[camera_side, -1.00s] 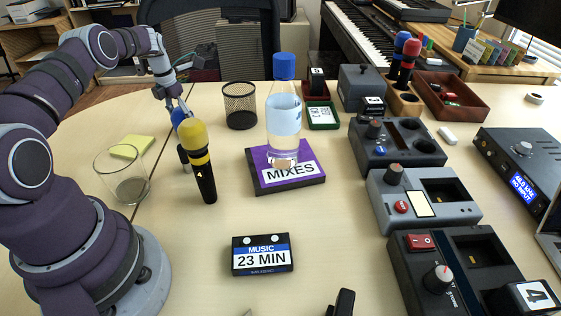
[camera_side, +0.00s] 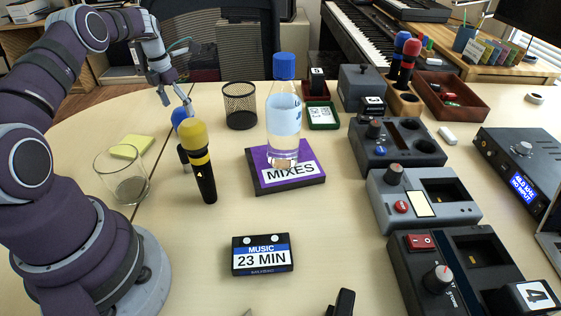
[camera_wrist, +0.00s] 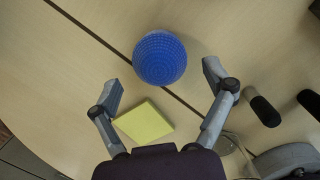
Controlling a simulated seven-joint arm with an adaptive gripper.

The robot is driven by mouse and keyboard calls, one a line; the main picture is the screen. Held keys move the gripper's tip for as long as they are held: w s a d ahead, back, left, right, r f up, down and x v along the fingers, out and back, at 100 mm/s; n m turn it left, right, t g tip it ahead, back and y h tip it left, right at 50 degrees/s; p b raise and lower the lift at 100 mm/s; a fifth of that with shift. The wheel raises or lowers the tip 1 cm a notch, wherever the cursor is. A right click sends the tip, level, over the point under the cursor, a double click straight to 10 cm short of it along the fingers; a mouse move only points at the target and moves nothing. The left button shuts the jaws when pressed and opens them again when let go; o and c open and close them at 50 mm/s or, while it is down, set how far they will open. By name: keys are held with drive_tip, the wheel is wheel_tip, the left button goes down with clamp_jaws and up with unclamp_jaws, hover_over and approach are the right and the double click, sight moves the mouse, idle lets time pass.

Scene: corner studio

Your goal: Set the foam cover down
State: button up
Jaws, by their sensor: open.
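The foam cover looks to be the blue round piece (camera_side: 180,117) beside and behind the yellow-topped microphone (camera_side: 194,150). In the wrist view the blue cover (camera_wrist: 160,58) is a ribbed dome ahead of my fingers. What it rests on is mostly hidden; a grey and dark part shows below it in the side view. My gripper (camera_side: 176,98) is just above the cover, fingers apart. In the wrist view my open gripper (camera_wrist: 162,84) holds nothing, and the cover appears clear of both fingers.
A yellow note pad (camera_side: 132,147) and a clear glass (camera_side: 122,178) stand to the left. A mesh cup (camera_side: 240,106) is to the right, then a bottle (camera_side: 284,130) on a purple MIXES block (camera_side: 262,182). The front tabletop around the MUSIC box (camera_side: 262,255) is mostly clear.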

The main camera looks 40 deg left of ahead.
sight(176, 113)
drive_tip(key=r, duration=0.5)
drive_tip(key=s+r, duration=0.1)
drive_tip(key=r, duration=0.2)
drive_tip(key=shift+d+r, duration=0.15)
drive_tip(key=shift+r, duration=0.1)
drive_tip(key=w+d+r+m+y, duration=0.1)
drive_tip(key=d+r+m, duration=0.65)
drive_tip(key=m, duration=0.25)
drive_tip(key=s+d+m+t, duration=0.1)
drive_tip(key=s+d+m, duration=0.1)
drive_tip(key=d+m, duration=0.3)
drive_tip(key=s+d+r+m+t, duration=0.1)
drive_tip(key=s+d+m, duration=0.2)
drive_tip(key=d+m, duration=0.2)
drive_tip(key=s+d+r+m+t, duration=0.1)
drive_tip(key=s+d+m, duration=0.2)
drive_tip(key=m, duration=0.7)
drive_tip(key=shift+d+r+m, duration=0.15)
drive_tip(key=shift+d+m, duration=0.15)
drive_tip(key=shift+d, duration=0.6)
drive_tip(key=s+d+f+m+t+h, duration=0.1)
drive_tip(key=s+d+f+m, duration=0.1)
drive_tip(key=m, duration=0.5)
drive_tip(key=shift+s+d+f, duration=0.4)
drive_tip(key=shift+s+d, duration=0.35)
drive_tip(key=shift+s, duration=0.3)
